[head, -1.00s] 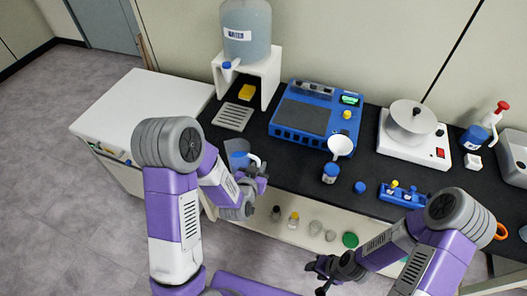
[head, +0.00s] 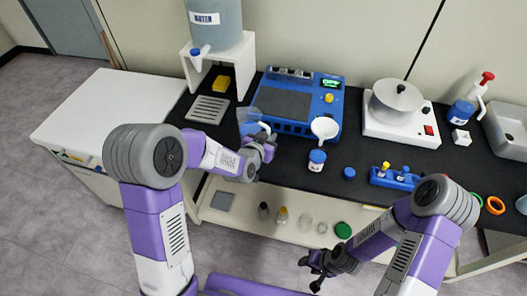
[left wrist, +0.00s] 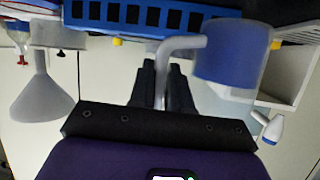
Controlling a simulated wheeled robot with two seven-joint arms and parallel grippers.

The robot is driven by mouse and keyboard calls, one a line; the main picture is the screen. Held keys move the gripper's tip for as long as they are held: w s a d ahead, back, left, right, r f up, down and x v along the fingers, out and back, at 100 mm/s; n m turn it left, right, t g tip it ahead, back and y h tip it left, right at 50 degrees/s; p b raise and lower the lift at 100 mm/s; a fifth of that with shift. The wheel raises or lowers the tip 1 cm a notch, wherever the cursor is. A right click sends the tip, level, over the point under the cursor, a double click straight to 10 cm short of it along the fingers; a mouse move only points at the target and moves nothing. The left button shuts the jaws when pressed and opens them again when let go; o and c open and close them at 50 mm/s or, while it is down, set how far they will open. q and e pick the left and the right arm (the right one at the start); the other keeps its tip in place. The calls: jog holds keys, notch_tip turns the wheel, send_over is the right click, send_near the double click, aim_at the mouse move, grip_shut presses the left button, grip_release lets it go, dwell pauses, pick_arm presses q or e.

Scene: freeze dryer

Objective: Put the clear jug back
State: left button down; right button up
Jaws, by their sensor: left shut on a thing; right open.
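The clear jug (head: 245,117) with blue liquid is by the left front corner of the blue machine in the head view. In the left wrist view the clear jug (left wrist: 228,62) is at upper right, its pale handle between the finger pads. My left gripper (head: 266,148) is shut on that handle; it also shows in the left wrist view (left wrist: 163,88). The arm partly hides the jug's lower part, and I cannot tell whether its base touches the bench. My right gripper (head: 312,270) is open and empty, low in front of the lower shelf.
The blue machine (head: 292,104) stands behind the jug. A slotted drain plate (head: 208,109) and yellow sponge (head: 220,84) lie left, near the water tank (head: 216,28). A white funnel (head: 324,127) and labelled bottle (head: 316,161) are right. The lower shelf (head: 250,227) holds several small containers.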

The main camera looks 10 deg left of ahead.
pick_arm(q)
jog(key=shift+f+b, duration=0.65)
jog(key=shift+f, duration=2.2)
jog(key=shift+f, duration=0.1)
jog(key=c, duration=1.1)
grip_release()
jog(key=p+v, duration=1.1)
jog(key=v, duration=0.1)
jog(key=s+d+f+n+g, duration=0.1)
jog(key=s+f+n+g, duration=0.1)
jog(key=s+f+g, duration=0.2)
jog(key=s+d+f+n+g+h, duration=0.1)
jog(key=s+f+g, duration=0.3)
jog(key=s+f, duration=0.3)
jog(key=s+d+f+n+g, duration=0.2)
jog(key=s+f+g, duration=0.2)
jog(key=s+f, duration=0.2)
jog(key=shift+s+n+g, duration=0.3)
jog(key=shift+s+g, duration=0.1)
jog(key=shift+s, duration=0.45)
